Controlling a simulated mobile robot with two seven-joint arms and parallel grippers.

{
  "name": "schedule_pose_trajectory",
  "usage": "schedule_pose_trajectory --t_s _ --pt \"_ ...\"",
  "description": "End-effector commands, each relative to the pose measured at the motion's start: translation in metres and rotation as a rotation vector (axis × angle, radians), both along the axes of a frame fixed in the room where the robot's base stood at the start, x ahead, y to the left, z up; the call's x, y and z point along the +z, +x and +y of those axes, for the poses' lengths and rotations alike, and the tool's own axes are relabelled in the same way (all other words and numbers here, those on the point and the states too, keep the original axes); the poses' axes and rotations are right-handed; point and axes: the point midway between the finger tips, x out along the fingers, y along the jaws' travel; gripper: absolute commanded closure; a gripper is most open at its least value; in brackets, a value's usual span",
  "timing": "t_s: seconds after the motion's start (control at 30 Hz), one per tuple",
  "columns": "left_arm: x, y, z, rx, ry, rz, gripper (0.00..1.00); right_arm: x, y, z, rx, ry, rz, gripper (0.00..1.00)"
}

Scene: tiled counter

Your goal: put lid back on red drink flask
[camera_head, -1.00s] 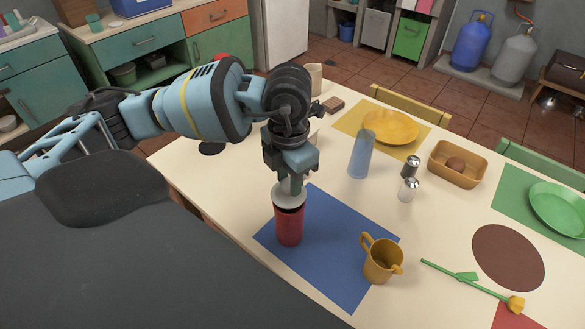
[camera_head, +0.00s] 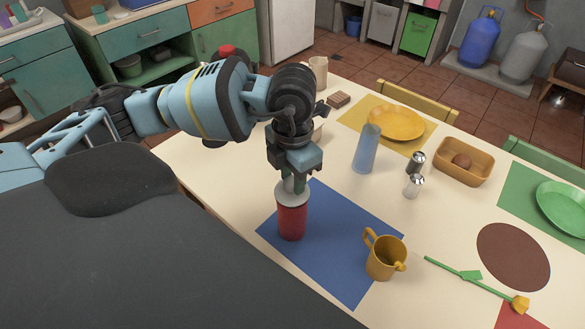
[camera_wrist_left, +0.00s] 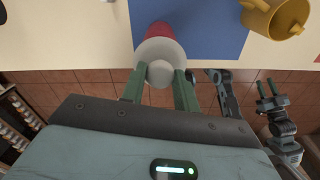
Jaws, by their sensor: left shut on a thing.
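The red drink flask (camera_head: 292,223) stands upright on the blue placemat. Its pale grey lid (camera_head: 292,198) is at the flask's top, with no clear gap between them; I cannot tell whether it is fully seated. My left gripper (camera_head: 293,183) points down from above and is shut on the lid's knob. In the left wrist view, the lid (camera_wrist_left: 152,50) covers most of the flask (camera_wrist_left: 153,33), and the fingers are on both sides of the knob (camera_wrist_left: 160,73). My right gripper (camera_wrist_left: 265,84) shows small at the right there, fingers apart and empty.
Farther back are a blue tumbler (camera_head: 366,150), two shakers (camera_head: 414,174) and a yellow plate (camera_head: 396,122). A green-stemmed flower (camera_head: 470,278) lies at the right.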

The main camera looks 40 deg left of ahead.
Motion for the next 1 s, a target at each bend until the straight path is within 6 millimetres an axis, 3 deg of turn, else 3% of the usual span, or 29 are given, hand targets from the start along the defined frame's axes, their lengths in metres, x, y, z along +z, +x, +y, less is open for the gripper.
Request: schedule_pose_trajectory --t_s 1.0 --pt "0.0002 0.0002 -0.0002 0.0 0.0 0.0 0.91 0.0057 0.0019 0.0001 -0.001 0.001 -0.009 0.64"
